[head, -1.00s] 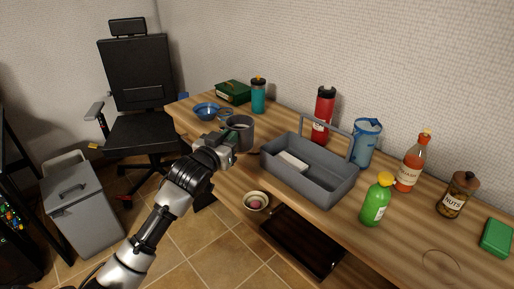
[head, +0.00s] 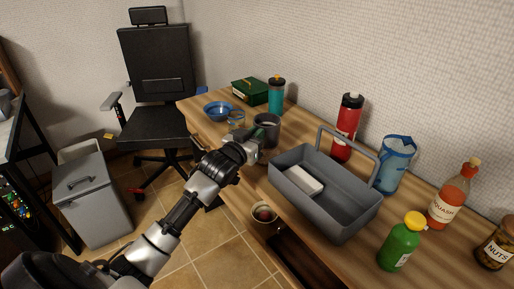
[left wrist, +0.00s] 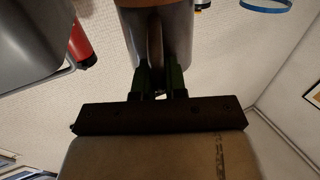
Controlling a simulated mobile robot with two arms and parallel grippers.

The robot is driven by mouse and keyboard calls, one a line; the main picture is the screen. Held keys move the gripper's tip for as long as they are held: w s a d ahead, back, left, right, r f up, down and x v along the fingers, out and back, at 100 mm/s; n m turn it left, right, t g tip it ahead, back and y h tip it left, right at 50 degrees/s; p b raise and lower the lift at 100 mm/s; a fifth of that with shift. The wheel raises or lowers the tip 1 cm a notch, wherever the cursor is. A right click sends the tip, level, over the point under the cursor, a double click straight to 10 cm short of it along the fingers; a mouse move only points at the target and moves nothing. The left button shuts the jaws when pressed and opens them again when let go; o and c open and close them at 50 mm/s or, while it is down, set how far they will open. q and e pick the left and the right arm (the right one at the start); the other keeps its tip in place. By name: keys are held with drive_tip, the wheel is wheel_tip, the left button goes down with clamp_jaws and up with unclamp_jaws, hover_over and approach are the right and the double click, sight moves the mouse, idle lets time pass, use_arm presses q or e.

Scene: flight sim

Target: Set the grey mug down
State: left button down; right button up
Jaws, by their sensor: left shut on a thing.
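The grey mug (head: 267,126) is at the left part of the wooden desk, between the blue bowl and the grey caddy, and looks upright. My left gripper (head: 257,139) is shut on its near side. In the left wrist view the mug (left wrist: 160,35) fills the top middle, with the gripper's fingers (left wrist: 160,82) on its wall. I cannot tell whether the mug's base touches the desk. My right gripper is not in view.
The grey caddy (head: 347,217) with a white block stands close to the mug's right. A clear cup (head: 236,118), blue bowl (head: 218,108) and teal tumbler (head: 276,95) stand left of and behind it. A small bowl (head: 264,213) sits lower, by the open drawer.

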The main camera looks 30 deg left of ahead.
use_arm(q)
drive_tip(key=shift+f, duration=1.9)
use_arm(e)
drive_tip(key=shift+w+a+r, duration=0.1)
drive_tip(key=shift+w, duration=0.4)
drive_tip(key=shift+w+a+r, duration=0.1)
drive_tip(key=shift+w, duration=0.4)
use_arm(q)
drive_tip(key=shift+f+b, duration=0.1)
drive_tip(key=shift+b, duration=0.2)
drive_tip(key=c, duration=1.2)
unclamp_jaws()
drive_tip(key=shift+o, duration=0.2)
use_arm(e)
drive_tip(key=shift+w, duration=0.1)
use_arm(q)
drive_tip(key=s, duration=1.2)
drive_tip(key=shift+p, duration=0.3)
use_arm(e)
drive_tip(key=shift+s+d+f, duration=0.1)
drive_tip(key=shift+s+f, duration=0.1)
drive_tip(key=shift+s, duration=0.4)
